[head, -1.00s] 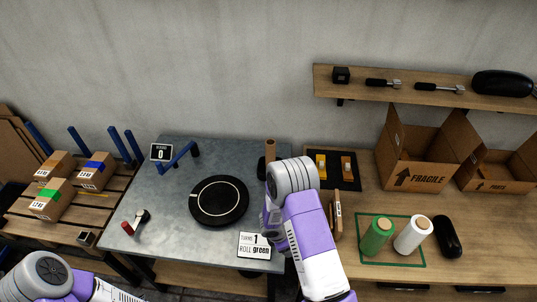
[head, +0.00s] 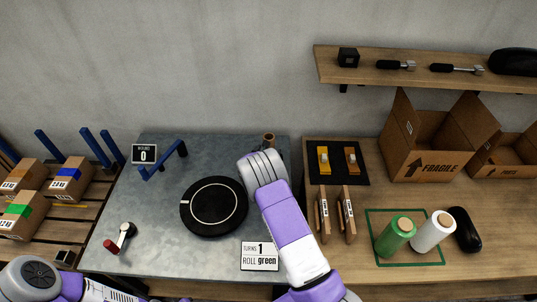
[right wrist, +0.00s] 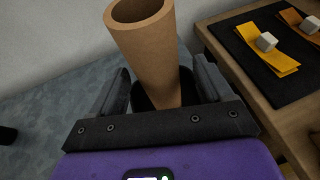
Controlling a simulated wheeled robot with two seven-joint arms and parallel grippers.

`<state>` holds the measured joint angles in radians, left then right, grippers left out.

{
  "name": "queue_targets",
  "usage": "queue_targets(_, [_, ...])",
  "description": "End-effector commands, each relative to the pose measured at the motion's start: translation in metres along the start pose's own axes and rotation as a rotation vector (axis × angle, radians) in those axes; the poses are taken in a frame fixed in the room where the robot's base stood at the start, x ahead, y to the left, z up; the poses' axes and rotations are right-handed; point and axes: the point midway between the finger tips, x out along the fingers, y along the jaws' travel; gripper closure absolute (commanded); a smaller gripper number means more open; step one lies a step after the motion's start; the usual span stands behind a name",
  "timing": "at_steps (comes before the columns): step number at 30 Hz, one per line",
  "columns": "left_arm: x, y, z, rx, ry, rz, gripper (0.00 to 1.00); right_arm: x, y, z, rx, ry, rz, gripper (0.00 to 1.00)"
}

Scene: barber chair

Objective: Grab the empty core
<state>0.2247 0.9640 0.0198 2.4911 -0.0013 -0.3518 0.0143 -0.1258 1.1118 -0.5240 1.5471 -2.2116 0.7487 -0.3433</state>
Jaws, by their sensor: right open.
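The empty core is a bare brown cardboard tube (head: 268,139) at the back right of the grey metal table (head: 165,235). In the right wrist view the core (right wrist: 142,45) shows its open hollow top, and its lower end meets a dark base. My right gripper (right wrist: 163,88) is open, with one finger on each side of the core's lower part. I cannot tell whether the fingers touch it. In the head view my right forearm and wrist hide this gripper and the core's lower part. My left arm shows at bottom left, its gripper out of view.
A black turntable (head: 214,206) and a blue bar (head: 163,160) are on the metal table. A sign (head: 259,256) reads "TURNS 1 ROLL green". On the wooden bench are a green roll (head: 392,238), a white roll (head: 432,232) and a FRAGILE box (head: 432,150).

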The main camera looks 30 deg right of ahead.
Motion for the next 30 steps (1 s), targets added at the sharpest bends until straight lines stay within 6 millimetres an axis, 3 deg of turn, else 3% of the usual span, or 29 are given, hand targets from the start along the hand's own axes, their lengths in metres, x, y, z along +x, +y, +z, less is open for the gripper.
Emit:
queue_targets(7, [0.004,-0.002,0.000,0.000,0.000,0.000,0.57,0.032,0.002,-0.003,0.001,0.000,-0.002,0.21])
queue_targets(17, [0.004,-0.002,0.000,0.000,0.000,0.000,0.57,0.037,0.002,-0.002,0.000,0.001,-0.002,0.21])
queue_targets(28, [0.004,-0.002,0.000,0.000,0.000,0.000,0.57,0.037,0.002,-0.002,0.001,0.001,-0.001,0.74])
queue_targets(30, [0.004,-0.002,0.000,0.000,0.000,0.000,0.57,0.037,0.002,-0.002,0.001,0.001,-0.001,0.76])
